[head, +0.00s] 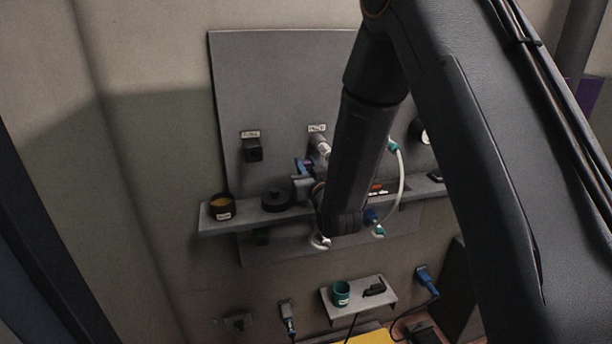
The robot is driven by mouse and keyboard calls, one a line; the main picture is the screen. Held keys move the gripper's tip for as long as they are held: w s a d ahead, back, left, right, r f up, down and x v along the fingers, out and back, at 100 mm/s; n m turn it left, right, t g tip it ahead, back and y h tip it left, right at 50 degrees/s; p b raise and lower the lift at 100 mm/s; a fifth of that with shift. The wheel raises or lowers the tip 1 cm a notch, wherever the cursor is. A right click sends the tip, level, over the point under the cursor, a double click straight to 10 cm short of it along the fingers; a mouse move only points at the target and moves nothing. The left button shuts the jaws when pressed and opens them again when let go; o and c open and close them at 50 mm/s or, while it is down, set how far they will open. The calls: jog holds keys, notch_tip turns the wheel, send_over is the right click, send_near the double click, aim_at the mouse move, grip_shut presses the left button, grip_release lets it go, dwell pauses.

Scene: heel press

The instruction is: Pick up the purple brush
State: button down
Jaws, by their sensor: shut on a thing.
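A small purple piece (303,166), which looks like the purple brush, shows just left of my arm, above the grey shelf. My gripper (302,178) is at this piece, in front of the grey wall panel, and is shut on it. The piece is small and dark in the head view, so its full shape and tilt cannot be made out. My forearm hides part of the gripper and the shelf behind it.
The grey shelf (245,222) bears a black cup (221,207) with orange contents and a dark round object (276,199). A white hose (401,175) curves right of my arm. Below, a small shelf (362,309) bears a green cup (340,293).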

jog(key=shift+r, duration=0.1)
notch_tip(320, 180, up, 18)
jog(key=b, duration=0.4)
dwell(0.4)
dwell(2.2)
